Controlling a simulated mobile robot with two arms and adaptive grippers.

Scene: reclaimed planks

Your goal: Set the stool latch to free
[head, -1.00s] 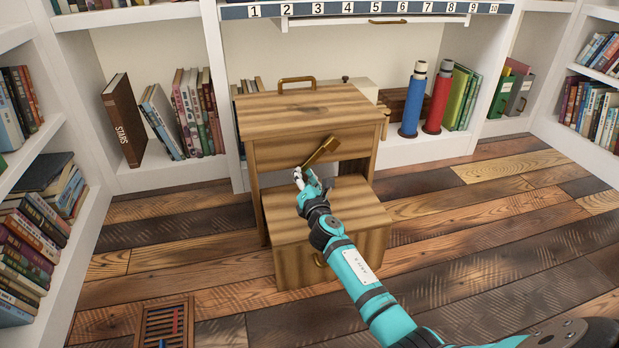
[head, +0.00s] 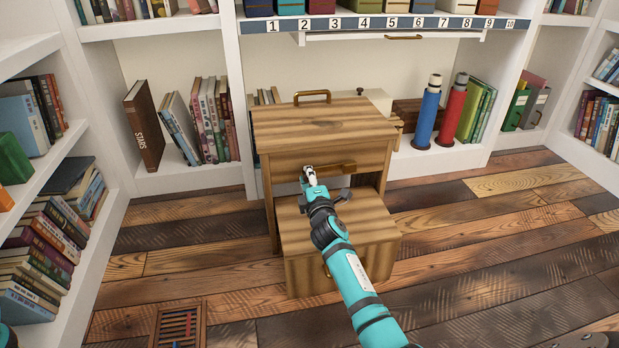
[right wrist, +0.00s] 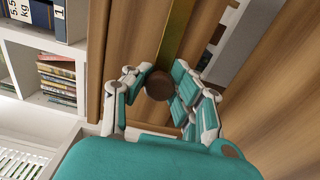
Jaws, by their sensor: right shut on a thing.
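The wooden step stool (head: 325,122) stands upright on the floor against the shelves, with a lower step (head: 370,222) in front. On its upper front is the latch, a brass bar (head: 336,169). In the head view the bar lies nearly level, its right end slightly higher. My right gripper (head: 308,174) is at the bar's left end. In the right wrist view my right gripper (right wrist: 159,84) is shut on the latch's round brown knob (right wrist: 159,87), and the brass bar (right wrist: 173,40) runs away from it. My left gripper is out of view.
Bookshelves stand on both sides and behind. A blue cylinder (head: 427,115) and a red cylinder (head: 453,113) stand on the shelf right of the stool. A floor grille (head: 178,326) lies at front left. The plank floor (head: 480,250) to the right is clear.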

